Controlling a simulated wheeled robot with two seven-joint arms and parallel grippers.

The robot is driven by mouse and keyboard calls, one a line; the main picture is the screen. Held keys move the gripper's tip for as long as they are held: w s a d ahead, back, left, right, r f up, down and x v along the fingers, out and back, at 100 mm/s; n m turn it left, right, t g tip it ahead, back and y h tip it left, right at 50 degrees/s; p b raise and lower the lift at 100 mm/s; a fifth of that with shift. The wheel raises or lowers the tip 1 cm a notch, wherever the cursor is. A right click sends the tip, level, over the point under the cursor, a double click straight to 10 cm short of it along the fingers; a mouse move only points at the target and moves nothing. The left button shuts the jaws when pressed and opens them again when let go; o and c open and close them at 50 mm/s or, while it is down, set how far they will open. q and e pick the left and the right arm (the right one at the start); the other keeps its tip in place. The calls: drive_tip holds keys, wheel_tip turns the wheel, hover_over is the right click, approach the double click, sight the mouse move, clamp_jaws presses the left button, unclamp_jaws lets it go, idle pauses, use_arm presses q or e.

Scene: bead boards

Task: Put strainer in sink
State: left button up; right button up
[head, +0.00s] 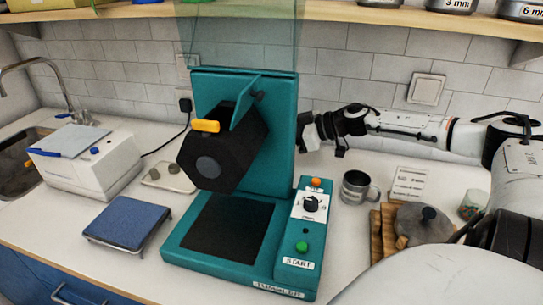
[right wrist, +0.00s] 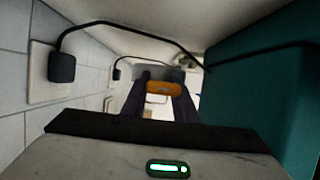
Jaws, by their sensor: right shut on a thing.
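The sink (head: 18,150) is cut into the counter at the far left of the head view, partly out of frame, below a metal faucet (head: 38,66). My right gripper (head: 308,131) reaches in from the right, level, to the right edge of the teal machine's upright panel, which hides its tips. In the right wrist view its dark fingers are shut on a small orange thing (right wrist: 164,88). I cannot tell whether this belongs to a strainer. I see no clear strainer elsewhere. My left gripper is not in view.
The teal machine (head: 245,85) with a black drum (head: 225,150) stands mid-counter. A white box device (head: 85,165) and a blue-topped scale (head: 130,222) stand between it and the sink. A metal mug (head: 356,187) is right of it. A plug and cable (right wrist: 62,66) run along the wall.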

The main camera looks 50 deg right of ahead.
drive_tip(key=shift+w+f+b, duration=0.15)
drive_tip(key=shift+f+b, duration=0.2)
drive_tip(key=shift+f, duration=2.6)
drive_tip(key=o, duration=1.1)
drive_tip(key=shift+f, duration=0.1)
drive_tip(key=shift+o, duration=0.2)
